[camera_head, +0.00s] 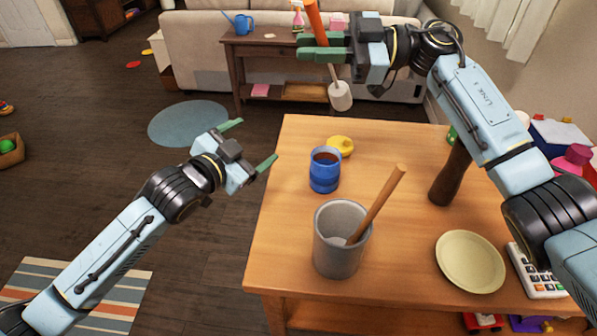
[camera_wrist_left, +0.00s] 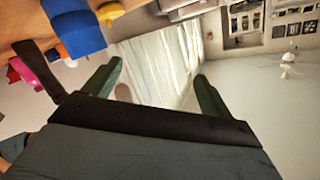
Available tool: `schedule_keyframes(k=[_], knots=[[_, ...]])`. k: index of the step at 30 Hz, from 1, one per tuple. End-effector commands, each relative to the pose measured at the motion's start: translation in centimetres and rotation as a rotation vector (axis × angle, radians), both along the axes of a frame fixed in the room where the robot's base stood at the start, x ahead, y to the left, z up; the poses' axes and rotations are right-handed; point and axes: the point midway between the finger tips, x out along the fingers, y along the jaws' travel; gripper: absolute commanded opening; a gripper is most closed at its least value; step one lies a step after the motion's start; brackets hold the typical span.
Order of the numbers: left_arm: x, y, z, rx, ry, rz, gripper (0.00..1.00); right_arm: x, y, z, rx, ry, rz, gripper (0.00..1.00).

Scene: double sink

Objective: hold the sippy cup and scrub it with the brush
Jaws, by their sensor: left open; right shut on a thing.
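The blue cup (camera_head: 324,178) stands upright on the wooden table with its top open and brown inside. A yellow lid-like piece (camera_head: 340,145) lies just behind it. My left gripper (camera_head: 249,143) is open and empty, left of the cup and apart from it, past the table's left edge. In the left wrist view the blue cup (camera_wrist_left: 75,28) appears at the upper left, outside the open fingers (camera_wrist_left: 155,85). My right gripper (camera_head: 325,47) is shut on the orange handle of a brush (camera_head: 315,18), held high beyond the table's back edge. Its whitish head (camera_head: 340,96) hangs down.
A grey container (camera_head: 340,258) with a wooden-handled tool (camera_head: 377,205) stands in front of the cup. A dark brown upright object (camera_head: 452,176), a pale yellow plate (camera_head: 470,262) and a calculator-like thing (camera_head: 537,270) occupy the right. The table (camera_head: 290,150) is clear left of the cup.

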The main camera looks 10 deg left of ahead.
Motion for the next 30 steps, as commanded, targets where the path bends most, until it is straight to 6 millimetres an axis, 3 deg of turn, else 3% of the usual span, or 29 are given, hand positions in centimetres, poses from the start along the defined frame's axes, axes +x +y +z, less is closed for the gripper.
schedule_keyframes(k=[1,6,9,16,23,30], knots=[[-0.6,-0.8,1.9,-0.002,-0.032,-0.027,0.84,0.0,0.0,0.0,0.000,0.000,0.000,0.00],[-2.8,-3.1,6.9,-0.008,-0.114,-0.107,0.84,0.0,0.0,0.0,0.000,0.000,0.000,0.00],[-2.8,-5.1,3.3,-0.119,0.052,-0.070,0.84,0.0,0.0,0.0,0.000,0.000,0.000,0.00],[-3.8,-8.9,-1.2,-0.290,0.316,-0.005,0.84,0.0,0.0,0.0,0.000,0.000,0.000,0.00],[-4.0,-10.6,-2.9,-0.347,0.414,0.024,0.84,0.0,0.0,0.0,0.000,0.000,0.000,0.00],[-1.2,-12.3,-4.2,-0.345,0.412,0.023,0.84,0.0,0.0,0.0,0.000,0.000,0.000,0.00]])
